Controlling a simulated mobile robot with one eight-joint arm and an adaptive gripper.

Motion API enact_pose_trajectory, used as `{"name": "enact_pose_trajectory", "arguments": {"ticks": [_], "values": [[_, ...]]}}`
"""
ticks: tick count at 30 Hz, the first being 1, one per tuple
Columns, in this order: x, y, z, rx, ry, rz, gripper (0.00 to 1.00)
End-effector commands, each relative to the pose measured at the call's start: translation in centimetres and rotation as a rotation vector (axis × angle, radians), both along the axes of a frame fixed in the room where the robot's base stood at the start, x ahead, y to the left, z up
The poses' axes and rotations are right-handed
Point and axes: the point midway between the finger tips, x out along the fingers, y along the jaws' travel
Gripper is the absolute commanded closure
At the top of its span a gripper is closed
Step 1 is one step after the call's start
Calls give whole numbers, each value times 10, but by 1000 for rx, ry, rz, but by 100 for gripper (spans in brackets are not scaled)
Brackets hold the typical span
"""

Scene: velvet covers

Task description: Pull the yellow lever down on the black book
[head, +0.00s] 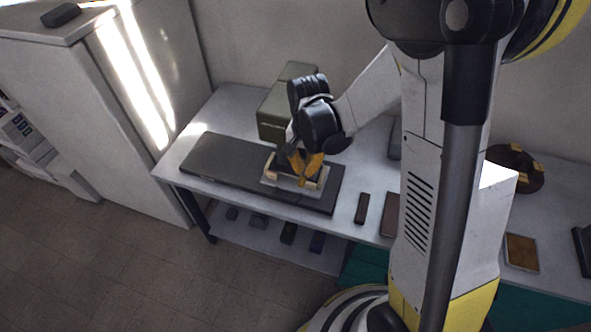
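A long, flat black book or slab (222,163) lies on the white table. On its right part sits a pale metal mount (275,185) with cream-coloured blocks. My gripper (303,172) is right over this mount, its yellow-orange fingers pointing down at it. The fingers cover much of the mount, and the yellow lever cannot be told apart from them. I cannot tell whether the fingers touch the lever or how far apart they are.
An olive-green box (274,115) stands behind the book. A small dark block (361,208) lies to its right, and a round brown object (515,168) is farther right. A tall white cabinet (110,110) stands at the left. My arm hides part of the table.

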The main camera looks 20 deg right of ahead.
Motion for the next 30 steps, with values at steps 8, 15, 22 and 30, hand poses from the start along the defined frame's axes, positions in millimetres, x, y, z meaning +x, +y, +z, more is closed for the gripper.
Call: {"name": "enact_pose_trajectory", "arguments": {"ticks": [8,15,22,30], "values": [[4,-3,-22,0,0,-1,100],[5,-4,-24,0,0,0,100],[5,-4,-25,0,0,0,100],[10,-8,-41,0,0,-1,100]]}}
